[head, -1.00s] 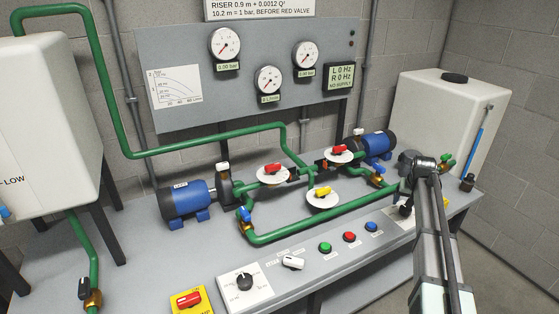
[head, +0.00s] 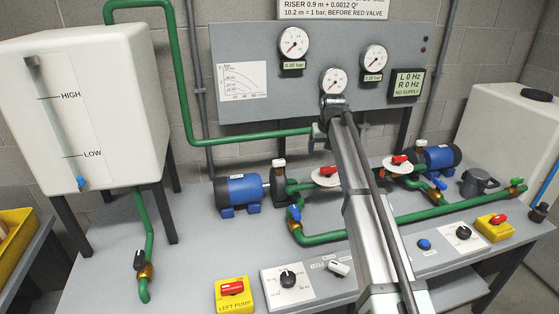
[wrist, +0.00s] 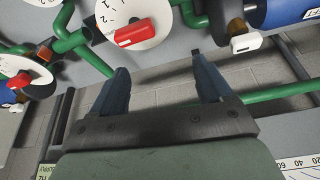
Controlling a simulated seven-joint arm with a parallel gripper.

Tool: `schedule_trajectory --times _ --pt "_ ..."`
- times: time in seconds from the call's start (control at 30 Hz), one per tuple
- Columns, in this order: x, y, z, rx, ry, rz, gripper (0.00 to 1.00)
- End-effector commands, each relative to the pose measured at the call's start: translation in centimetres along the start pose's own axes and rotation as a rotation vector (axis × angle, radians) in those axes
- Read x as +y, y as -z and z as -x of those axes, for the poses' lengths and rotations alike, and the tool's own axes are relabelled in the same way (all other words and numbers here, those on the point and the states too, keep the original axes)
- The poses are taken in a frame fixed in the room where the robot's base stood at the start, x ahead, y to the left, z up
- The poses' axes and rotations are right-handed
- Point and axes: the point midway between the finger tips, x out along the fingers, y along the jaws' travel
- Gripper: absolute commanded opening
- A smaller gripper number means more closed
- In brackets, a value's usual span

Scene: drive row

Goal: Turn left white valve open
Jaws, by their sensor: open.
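The left white valve has a small white handle (head: 279,163) on top of a dark fitting beside the left blue pump (head: 239,194). In the wrist view, the white handle (wrist: 245,42) lies at upper right, apart from the right finger, by the pump marked LEFT. My gripper (wrist: 160,63) is open and empty, with its two blue-grey fingers spread. In the head view my gripper (head: 318,132) is above the middle of the bench, right of the white handle and higher in the picture. A second white handle (head: 421,142) stands by the right pump.
A red handle (wrist: 130,32) on a white dial is near the left finger. Green pipes (head: 350,232) run across the bench. The gauge panel (head: 230,110) stands behind. My arm covers the middle of the bench in the head view.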

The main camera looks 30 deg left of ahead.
Motion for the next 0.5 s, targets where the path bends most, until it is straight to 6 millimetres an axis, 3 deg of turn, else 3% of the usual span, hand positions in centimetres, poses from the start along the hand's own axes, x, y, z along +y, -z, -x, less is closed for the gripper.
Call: schedule_trajectory --times 0.03,0.2,0.33,0.5 --pt "-3.0 1.0 0.8 0.004 0.012 0.033 0.79" --pt "-9.9 2.3 2.8 0.010 0.042 0.108 0.79" --pt "-12.9 2.7 3.7 0.014 0.054 0.141 0.79" --pt "-14.1 2.8 3.7 0.014 0.059 0.154 0.79"
